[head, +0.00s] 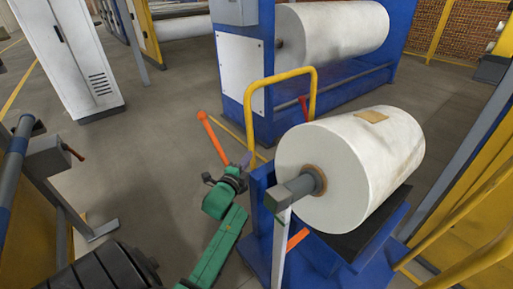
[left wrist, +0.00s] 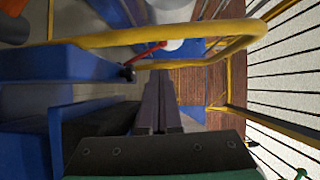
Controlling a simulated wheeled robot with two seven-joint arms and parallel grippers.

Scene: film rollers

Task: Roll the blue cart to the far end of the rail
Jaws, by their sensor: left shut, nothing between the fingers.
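The blue cart (head: 257,215) stands right of centre in the head view. It carries a large white film roll (head: 350,165) on a grey shaft, and has a yellow tube handle (head: 313,95) at its back left. My left gripper (head: 247,158), on the green arm, is beside the cart's left side, close to the handle's lower end. In the left wrist view its dark fingers (left wrist: 158,108) are together and empty, with the yellow handle (left wrist: 190,58) crossing ahead of them. Contact with the handle cannot be told. I cannot clearly make out the rail. My right gripper is not in view.
A blue machine with another white roll (head: 335,40) stands behind the cart. An orange bar (head: 212,138) rises left of the gripper. A white cabinet (head: 65,50) stands at the upper left. Yellow framing (head: 470,225) borders the right. Grey floor (head: 130,145) is open at left centre.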

